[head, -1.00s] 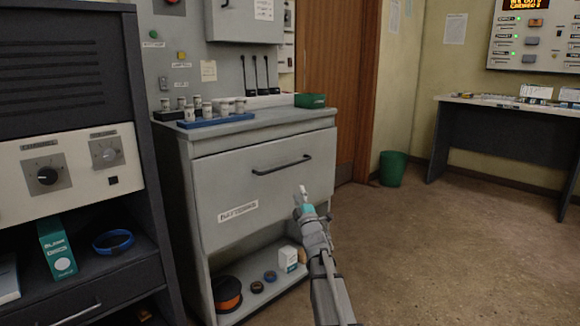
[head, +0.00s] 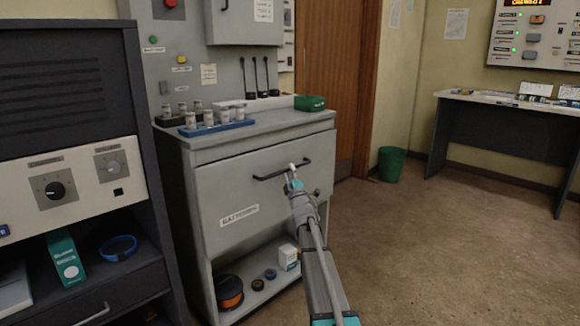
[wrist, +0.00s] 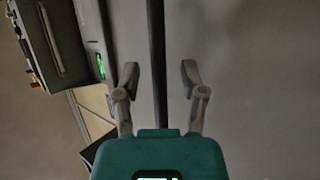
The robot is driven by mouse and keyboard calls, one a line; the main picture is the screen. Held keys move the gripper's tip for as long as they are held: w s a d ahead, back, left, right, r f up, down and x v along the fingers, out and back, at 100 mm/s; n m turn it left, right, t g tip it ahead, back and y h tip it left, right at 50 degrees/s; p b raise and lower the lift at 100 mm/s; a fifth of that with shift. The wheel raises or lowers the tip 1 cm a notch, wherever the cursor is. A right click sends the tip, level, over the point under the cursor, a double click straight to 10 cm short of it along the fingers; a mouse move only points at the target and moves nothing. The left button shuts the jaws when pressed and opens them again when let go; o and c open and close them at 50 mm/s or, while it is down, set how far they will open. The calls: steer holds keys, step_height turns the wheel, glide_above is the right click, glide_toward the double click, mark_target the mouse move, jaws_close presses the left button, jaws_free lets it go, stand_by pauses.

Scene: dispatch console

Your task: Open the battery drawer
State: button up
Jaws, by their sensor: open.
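The battery drawer (head: 235,185) is a wide grey front with a "BATTERIES" label, closed in the cabinet under the counter. Its dark bar handle (head: 270,177) runs across the upper part of the front. My gripper (head: 293,170) is at the right part of the handle in the head view. In the wrist view my gripper (wrist: 158,78) is open, with one finger on each side of the dark handle bar (wrist: 157,60). Neither finger visibly touches the bar. Part of the handle is hidden behind my gripper in the head view.
Small cylinders stand in a blue tray (head: 218,129) on the counter, near a green box (head: 310,103). A dark rack (head: 65,90) stands close at left.

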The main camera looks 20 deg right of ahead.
steer(key=shift+w+d+r, duration=0.1)
steer(key=shift+w+r, duration=0.2)
steer(key=shift+w, duration=0.3)
jaws_close()
